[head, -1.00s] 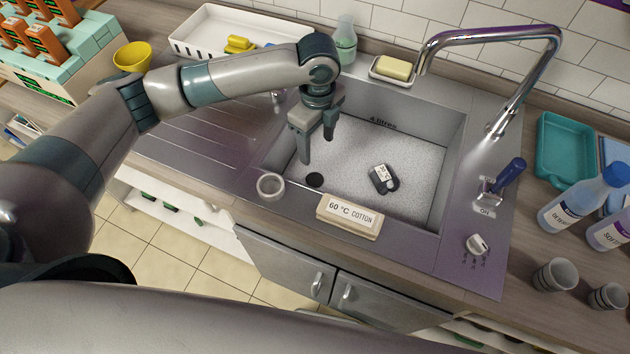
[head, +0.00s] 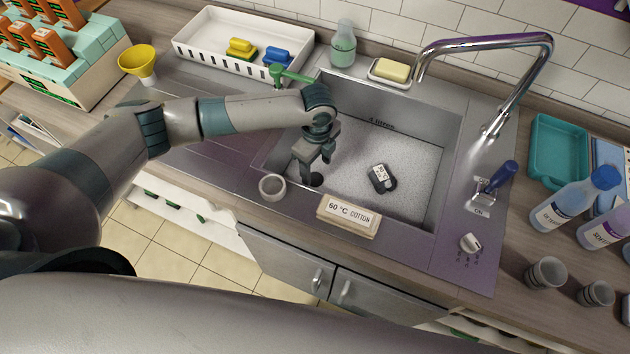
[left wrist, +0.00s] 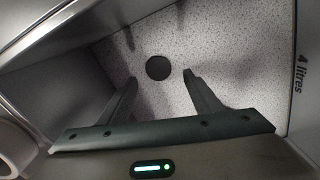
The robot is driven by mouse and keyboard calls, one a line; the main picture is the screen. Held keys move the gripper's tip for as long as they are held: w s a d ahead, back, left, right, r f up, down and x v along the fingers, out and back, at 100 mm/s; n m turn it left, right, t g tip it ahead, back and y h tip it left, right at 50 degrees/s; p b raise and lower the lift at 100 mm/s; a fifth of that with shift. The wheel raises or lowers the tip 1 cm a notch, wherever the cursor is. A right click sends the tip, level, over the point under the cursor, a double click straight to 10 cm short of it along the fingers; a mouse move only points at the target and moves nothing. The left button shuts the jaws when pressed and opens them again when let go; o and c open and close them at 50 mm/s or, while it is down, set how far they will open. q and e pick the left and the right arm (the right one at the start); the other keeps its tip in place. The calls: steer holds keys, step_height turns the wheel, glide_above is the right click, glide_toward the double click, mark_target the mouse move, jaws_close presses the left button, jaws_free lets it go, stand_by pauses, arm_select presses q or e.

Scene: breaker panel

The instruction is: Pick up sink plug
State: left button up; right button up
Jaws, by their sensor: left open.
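A dark round disc (head: 317,180) lies on the speckled floor of the sink, near its front left corner. I take it for the sink plug, but cannot tell it from an open drain hole. It also shows whole in the left wrist view (left wrist: 158,67). My left gripper (head: 314,170) is inside the sink, pointing down just above the disc. In the left wrist view the gripper (left wrist: 158,73) is open and empty, with its fingertips on either side of the disc, seemingly apart from it. My right gripper is not in view.
A black device with a display (head: 381,178) lies on the sink floor to the right. A pale ring-shaped cup (head: 271,186) and a "60 °C COTTON" block (head: 349,215) sit on the front rim. Sink walls (head: 425,180) surround the gripper; the tap (head: 490,42) arches at right.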

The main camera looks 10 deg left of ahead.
mark_target(315, 179)
arm_select(q)
steer(key=shift+a+f+p, duration=0.1)
steer(key=shift+f+p, duration=0.5)
step_height(315, 179, down, 3)
steer(key=shift+a+r+p, duration=0.1)
steer(key=shift+p, duration=0.5)
steer(key=shift+f, duration=0.6)
steer(key=c, duration=1.2)
